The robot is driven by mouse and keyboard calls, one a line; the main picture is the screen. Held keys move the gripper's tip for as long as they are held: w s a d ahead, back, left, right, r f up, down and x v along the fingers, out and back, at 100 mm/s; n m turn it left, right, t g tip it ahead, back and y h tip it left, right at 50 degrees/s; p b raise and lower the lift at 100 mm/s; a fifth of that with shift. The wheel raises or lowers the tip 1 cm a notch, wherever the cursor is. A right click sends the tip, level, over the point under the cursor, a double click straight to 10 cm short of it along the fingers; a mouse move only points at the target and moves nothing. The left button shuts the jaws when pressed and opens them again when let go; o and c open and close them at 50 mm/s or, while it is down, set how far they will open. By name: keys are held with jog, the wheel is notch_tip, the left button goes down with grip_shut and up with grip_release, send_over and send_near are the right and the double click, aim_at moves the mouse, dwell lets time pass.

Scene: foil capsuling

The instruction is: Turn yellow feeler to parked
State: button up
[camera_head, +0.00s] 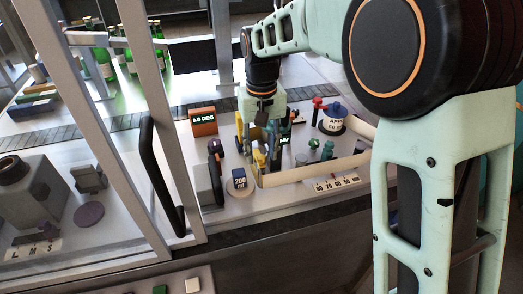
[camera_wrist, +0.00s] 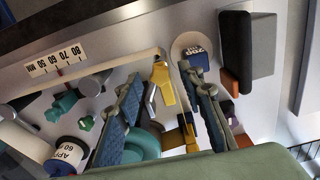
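The yellow feeler seems to be the small bent yellow piece in the wrist view (camera_wrist: 163,84). It lies between my two blue-padded fingertips, with visible gaps, beside the end of a cream bar. A second yellow part (camera_wrist: 190,132) shows lower, partly behind the right finger. In the head view yellow parts (camera_head: 260,160) stand below my gripper (camera_head: 258,140), whose fingers partly hide them. My gripper is open in the wrist view (camera_wrist: 160,76), one finger on each side of the upper yellow piece. I cannot tell whether either finger touches it.
A cream bar (camera_head: 315,169) runs along the panel front above a numbered scale (camera_head: 335,184). An orange display (camera_head: 203,122), a blue "200" block (camera_head: 239,179) and a blue-topped pot (camera_head: 332,121) crowd around. A black-handled frame (camera_head: 160,175) stands left; green bottles (camera_head: 103,62) stand behind.

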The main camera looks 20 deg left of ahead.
jog(key=shift+r, duration=0.1)
notch_tip(320, 180, up, 12)
dwell(0.5)
jog(key=shift+f, duration=0.2)
